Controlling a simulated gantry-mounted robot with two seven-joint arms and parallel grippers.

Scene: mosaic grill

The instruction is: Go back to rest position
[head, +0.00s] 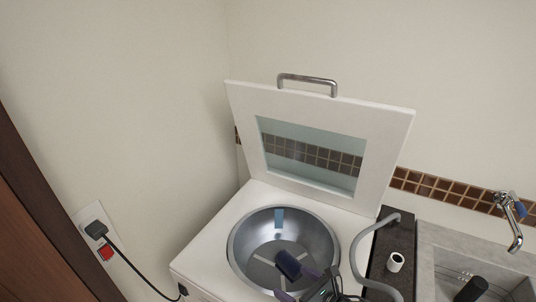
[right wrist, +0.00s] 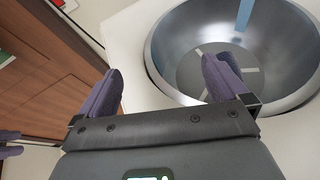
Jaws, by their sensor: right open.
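My right gripper (head: 286,280) is over the front part of the metal drum in the head view. In the right wrist view its two dark purple fingers (right wrist: 160,72) stand wide apart with nothing between them. The right finger overlaps the drum in that view, and the left finger is seen against the floor and wooden panel. At the left edge of the right wrist view a small purple piece (right wrist: 10,135) shows, likely a finger of my left gripper. Its jaw state is hidden. The left gripper does not show in the head view.
A white top-loading machine (head: 205,249) has its windowed lid (head: 385,135) raised against the wall. Its metal drum (head: 325,243) is open and has a blue strip inside. A grey hose (head: 362,262), a white roll (head: 395,262) and a sink (head: 435,262) are at right. A plug and cable (head: 120,255) are at left.

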